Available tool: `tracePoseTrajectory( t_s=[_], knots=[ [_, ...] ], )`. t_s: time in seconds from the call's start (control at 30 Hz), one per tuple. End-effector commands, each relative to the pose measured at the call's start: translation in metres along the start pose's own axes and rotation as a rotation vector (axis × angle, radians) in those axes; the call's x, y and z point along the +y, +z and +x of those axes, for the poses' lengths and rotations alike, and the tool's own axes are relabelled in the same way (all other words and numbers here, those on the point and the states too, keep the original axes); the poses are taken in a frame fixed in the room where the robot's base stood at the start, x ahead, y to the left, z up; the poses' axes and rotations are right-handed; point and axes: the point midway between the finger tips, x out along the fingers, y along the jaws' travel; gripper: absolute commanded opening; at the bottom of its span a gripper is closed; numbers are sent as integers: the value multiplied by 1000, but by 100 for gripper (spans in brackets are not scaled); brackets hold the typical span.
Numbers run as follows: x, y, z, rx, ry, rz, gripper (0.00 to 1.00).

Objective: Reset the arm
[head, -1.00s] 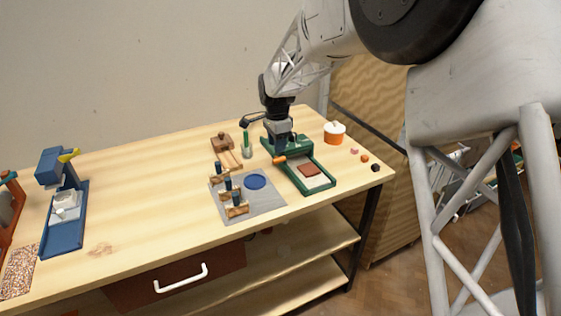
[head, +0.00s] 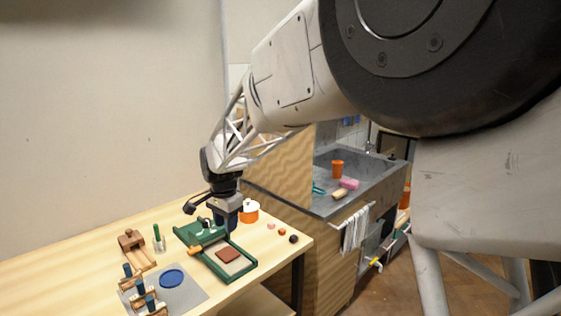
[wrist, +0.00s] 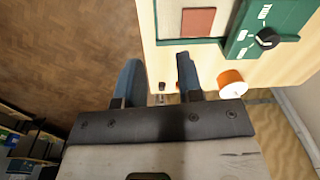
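My gripper (head: 227,222) is above the wooden table (head: 75,252), at the back right of a green device, in the head view. In the wrist view its two blue fingers (wrist: 158,64) stand apart with nothing held between them. The green device (head: 248,270) has a tray with a brown-red square (head: 229,255) on it. The device also shows at the top right of the wrist view (wrist: 240,50). An orange pot with a white lid (head: 249,211) stands just right of my gripper. In the head view my fingertips are small and partly lost against the device.
A grey mat (head: 190,298) with a blue disc (head: 171,278) lies left of the device. A green-handled tool stands in a cup (head: 159,245). Small balls (head: 281,231) lie near the table's right end. A grey sink (head: 375,178) stands beyond. Bare floor (wrist: 65,50) shows beside the table.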

Motion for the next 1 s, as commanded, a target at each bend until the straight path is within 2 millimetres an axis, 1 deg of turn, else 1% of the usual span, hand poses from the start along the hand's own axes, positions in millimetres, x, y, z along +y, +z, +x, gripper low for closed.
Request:
tracePoseTrajectory(
  t_s=[0.03, 0.1, 0.17, 0.3, 0.47, 0.73, 1.0],
  knots=[
    [17, -4, -9, 4, -6, -13, 34],
    [39, -9, -19, 9, -13, -37, 34],
    [57, -11, -27, 14, -17, -58, 34],
    [100, -16, -43, 25, -28, -108, 34],
    [150, -17, -58, 40, -37, -163, 34],
    [231, -10, -77, 68, -50, -259, 34],
    [309, 7, -85, 100, -56, -355, 34]
  ],
)
